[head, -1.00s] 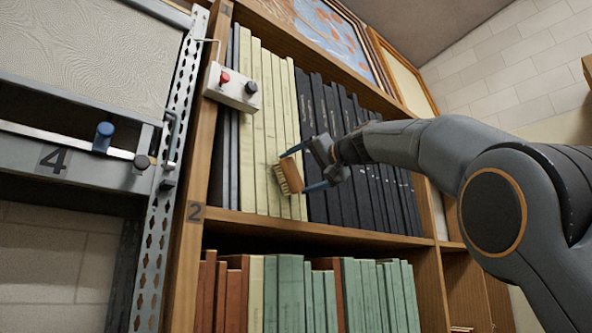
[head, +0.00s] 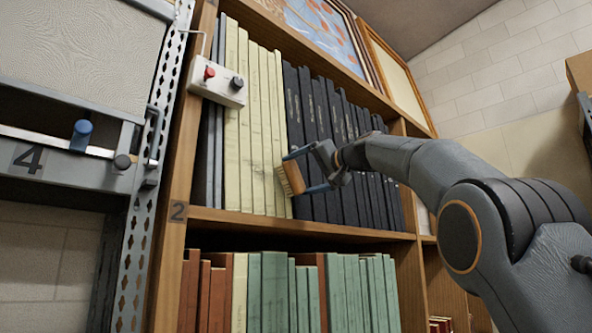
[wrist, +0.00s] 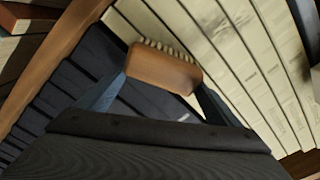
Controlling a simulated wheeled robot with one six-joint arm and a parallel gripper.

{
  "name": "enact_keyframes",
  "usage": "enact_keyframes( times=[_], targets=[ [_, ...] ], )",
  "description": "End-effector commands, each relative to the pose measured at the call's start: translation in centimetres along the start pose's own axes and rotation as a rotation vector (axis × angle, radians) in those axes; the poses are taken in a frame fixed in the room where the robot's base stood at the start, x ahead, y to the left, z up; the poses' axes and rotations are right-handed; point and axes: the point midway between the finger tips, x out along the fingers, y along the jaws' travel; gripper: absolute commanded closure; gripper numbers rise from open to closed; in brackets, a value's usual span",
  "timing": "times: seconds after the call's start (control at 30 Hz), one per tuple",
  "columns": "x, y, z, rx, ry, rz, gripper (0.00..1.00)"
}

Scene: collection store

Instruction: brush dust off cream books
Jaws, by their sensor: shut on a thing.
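The cream books (head: 257,120) stand upright in a row on the upper shelf, with dark books on both sides. They also show in the wrist view (wrist: 235,70), where small grey marks lie on their spines. My gripper (head: 297,172) is shut on a wooden brush (head: 291,179) with pale bristles. In the wrist view the brush (wrist: 163,75) sits between the fingers, its bristles pointing to the cream spines. The brush is in front of the lower right cream spines. I cannot tell whether the bristles touch them.
A white box with a red and a black knob (head: 217,83) is fixed to the shelf's left post. Black books (head: 335,150) stand right of the cream ones. A grey metal rack (head: 135,240) stands at left.

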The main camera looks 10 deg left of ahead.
Motion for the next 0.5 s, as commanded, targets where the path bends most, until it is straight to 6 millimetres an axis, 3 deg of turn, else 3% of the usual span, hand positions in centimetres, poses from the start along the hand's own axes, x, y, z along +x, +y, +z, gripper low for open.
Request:
enact_keyframes(
  times=[0.27, 0.5],
  targets=[
    [0.2, 0.0, 0.1, 0.000, -0.001, -0.001, 0.49],
    [0.1, -1.1, 1.5, 0.000, -0.002, -0.002, 0.49]
  ],
)
